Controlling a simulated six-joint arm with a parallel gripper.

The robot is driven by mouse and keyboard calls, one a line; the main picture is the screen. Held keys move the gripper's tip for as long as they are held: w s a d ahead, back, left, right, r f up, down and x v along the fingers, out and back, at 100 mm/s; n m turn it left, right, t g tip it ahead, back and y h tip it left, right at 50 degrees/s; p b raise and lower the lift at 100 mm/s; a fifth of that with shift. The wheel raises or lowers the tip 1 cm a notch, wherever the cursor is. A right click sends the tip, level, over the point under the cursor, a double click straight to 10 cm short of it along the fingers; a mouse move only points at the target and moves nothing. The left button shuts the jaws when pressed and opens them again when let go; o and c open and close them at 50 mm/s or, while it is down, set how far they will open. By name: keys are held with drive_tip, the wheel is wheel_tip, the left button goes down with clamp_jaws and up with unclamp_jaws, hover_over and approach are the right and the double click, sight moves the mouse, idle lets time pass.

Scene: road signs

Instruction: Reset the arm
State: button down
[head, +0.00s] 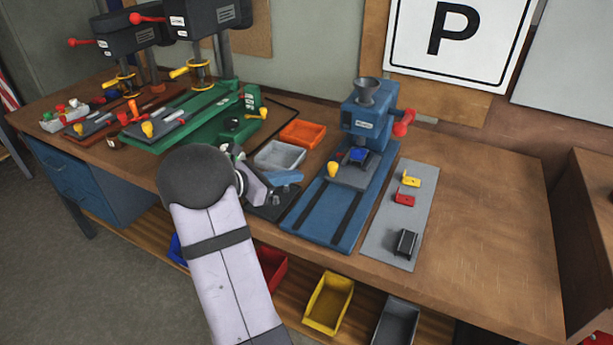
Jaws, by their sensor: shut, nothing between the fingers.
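My arm (222,255) rises from the bottom of the head view, left of centre, with its dark rounded joint (196,178) over the front edge of the workbench (480,220). My gripper (262,193) shows small just right of that joint, above a dark plate (270,210) on the bench. It is shut and holds nothing. My own joint hides part of the wrist. A blue piece (284,177) lies close beside the gripper; I cannot tell if they touch.
A blue machine (369,118) with a funnel stands right of the gripper. Green (205,120) and dark (128,40) presses stand left. Grey (280,155) and orange (302,133) trays lie behind. A grey mat (382,238) holds small parts. The bench's right side is clear.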

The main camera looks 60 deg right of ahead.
drive_tip(key=v, duration=0.4)
drive_tip(key=shift+w+a+b, duration=0.15)
drive_tip(key=shift+b, duration=0.2)
drive_tip(key=s+a+f+m+t+y+p, duration=0.1)
drive_tip(key=a+m+y, duration=0.3)
drive_tip(key=a, duration=1)
drive_tip(key=s+a+f+m+t+y+p, duration=0.1)
drive_tip(key=a+f+m+t+y+p, duration=0.1)
drive_tip(key=a, duration=1.2)
drive_tip(key=s+a+f+m+t+y+p, duration=0.1)
drive_tip(key=a+f+m+t+y, duration=0.2)
drive_tip(key=a, duration=1.2)
drive_tip(key=f+m+y, duration=0.2)
drive_tip(key=m+y, duration=0.1)
drive_tip(key=shift+m+y+p, duration=0.3)
drive_tip(key=shift+p, duration=0.1)
